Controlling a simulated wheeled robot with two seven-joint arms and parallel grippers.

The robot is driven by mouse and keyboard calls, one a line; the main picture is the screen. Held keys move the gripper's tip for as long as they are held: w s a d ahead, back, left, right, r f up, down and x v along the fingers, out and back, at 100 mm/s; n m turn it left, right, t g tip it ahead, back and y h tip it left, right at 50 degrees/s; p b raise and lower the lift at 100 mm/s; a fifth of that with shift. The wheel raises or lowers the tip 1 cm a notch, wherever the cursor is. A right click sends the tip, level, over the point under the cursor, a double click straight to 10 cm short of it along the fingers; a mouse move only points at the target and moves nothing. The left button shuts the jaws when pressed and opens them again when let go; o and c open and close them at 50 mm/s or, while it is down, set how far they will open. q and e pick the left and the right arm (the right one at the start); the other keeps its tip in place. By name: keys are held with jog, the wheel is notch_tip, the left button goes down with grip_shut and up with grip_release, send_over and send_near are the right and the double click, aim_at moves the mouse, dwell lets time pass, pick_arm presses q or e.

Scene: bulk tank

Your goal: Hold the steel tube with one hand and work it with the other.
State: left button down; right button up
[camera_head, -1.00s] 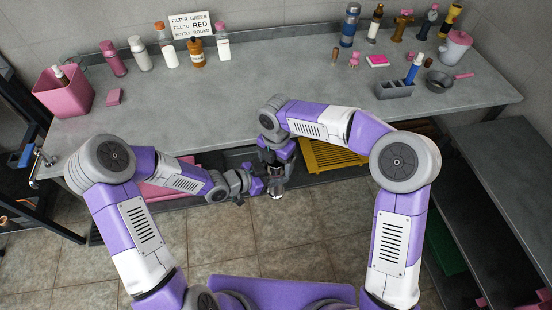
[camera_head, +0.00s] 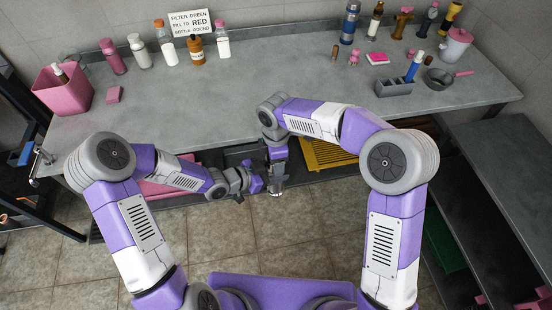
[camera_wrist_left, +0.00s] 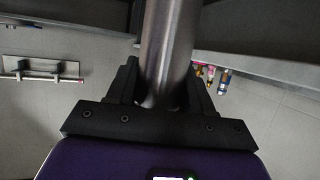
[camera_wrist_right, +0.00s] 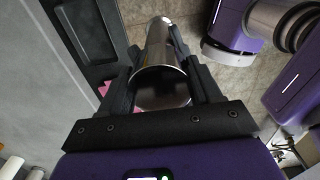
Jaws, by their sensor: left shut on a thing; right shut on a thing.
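The steel tube (camera_head: 277,191) is held in front of the bench's front edge, clear of the floor. In the left wrist view the tube (camera_wrist_left: 170,40) is a plain brushed-metal cylinder between the fingers of my left gripper (camera_wrist_left: 163,85), which is shut on its side. My right gripper (camera_wrist_right: 155,65) is shut on the same tube from above. In the right wrist view the tube (camera_wrist_right: 160,65) shows a dark, round end facing the palm. In the head view, my grippers hide most of the tube.
The grey bench (camera_head: 210,110) lies beyond the hands. A yellow slatted tray (camera_head: 325,154) is below its edge, close to my right arm. Bottles and a pink bin (camera_head: 64,92) stand on the left; a grey holder (camera_head: 393,87) stands on the right. Tiled floor is open in front.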

jog(key=m, duration=0.4)
jog(key=shift+m, duration=0.4)
jog(key=o, duration=1.2)
jog(key=shift+r, duration=2.3)
jog(key=c, duration=0.3)
jog(key=n, duration=0.3)
jog(key=r+n, duration=0.1)
jog(key=n, duration=0.2)
jog(key=shift+s+a, duration=0.15)
jog(key=shift+a, duration=0.05)
jog(key=shift+c, duration=0.2)
jog(key=n, duration=0.2)
jog(key=r+n, duration=0.1)
jog(key=shift+n, duration=0.4)
jog(key=n, duration=0.2)
jog(key=r+n, duration=0.1)
jog(key=shift+d+r+n, duration=0.2)
jog(key=shift+n, duration=0.2)
jog(key=shift+f, duration=0.15)
